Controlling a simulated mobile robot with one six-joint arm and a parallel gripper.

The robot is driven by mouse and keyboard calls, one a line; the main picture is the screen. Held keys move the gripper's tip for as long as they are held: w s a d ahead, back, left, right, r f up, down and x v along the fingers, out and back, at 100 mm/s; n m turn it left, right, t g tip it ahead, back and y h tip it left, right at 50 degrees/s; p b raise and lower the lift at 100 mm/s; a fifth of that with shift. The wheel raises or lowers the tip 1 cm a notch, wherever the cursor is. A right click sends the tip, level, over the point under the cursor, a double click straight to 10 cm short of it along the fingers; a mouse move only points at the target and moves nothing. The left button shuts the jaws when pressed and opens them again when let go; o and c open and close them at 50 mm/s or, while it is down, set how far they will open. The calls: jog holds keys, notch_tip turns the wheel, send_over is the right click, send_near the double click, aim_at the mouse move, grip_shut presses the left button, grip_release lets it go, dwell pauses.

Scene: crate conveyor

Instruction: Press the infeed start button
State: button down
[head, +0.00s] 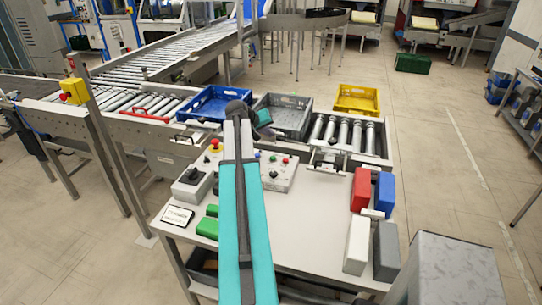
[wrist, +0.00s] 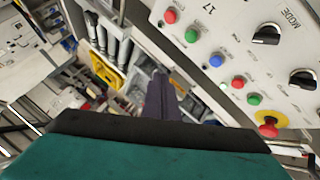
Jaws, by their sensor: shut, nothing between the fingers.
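The control panel (head: 281,183) is a pale box on the near table, partly hidden by my arm. In the wrist view the panel (wrist: 205,45) fills the upper right, tilted. It shows a red button (wrist: 170,16), green button (wrist: 191,36), blue button (wrist: 216,60), second red button (wrist: 238,82), second green button (wrist: 253,99), and a red emergency stop (wrist: 268,122) on yellow. I cannot read which one is the infeed start. My gripper (wrist: 160,78) is shut and empty, left of the buttons and apart from them. In the head view, my gripper (head: 264,122) is near the grey crate.
A blue crate (head: 190,110), grey crate (head: 303,101) and yellow crate (head: 357,92) stand behind the panel by the rollers. A dark-knobbed box (head: 188,188) stands left of my arm. Red (head: 361,189), blue (head: 385,194), white (head: 356,245) and grey blocks (head: 386,251) stand at right.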

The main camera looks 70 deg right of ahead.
jog(key=shift+s+d+r, duration=0.1)
jog(key=shift+s+d, duration=0.1)
jog(key=shift+s, duration=0.25)
jog(key=shift+f, duration=0.2)
jog(key=b, duration=0.3)
send_over(273, 158)
jog(key=shift+w+a+f, duration=0.15)
jog(key=shift+a+f, duration=0.05)
jog(key=shift+f, duration=1.45)
jog(key=shift+w+a+f, duration=0.1)
jog(key=shift+a+f, duration=0.05)
jog(key=shift+f, duration=1.5)
jog(key=shift+f+b, duration=0.55)
jog(key=shift+f, duration=0.4)
jog(key=shift+f, duration=0.15)
jog(key=shift+f+b, duration=0.25)
jog(key=shift+b, duration=0.15)
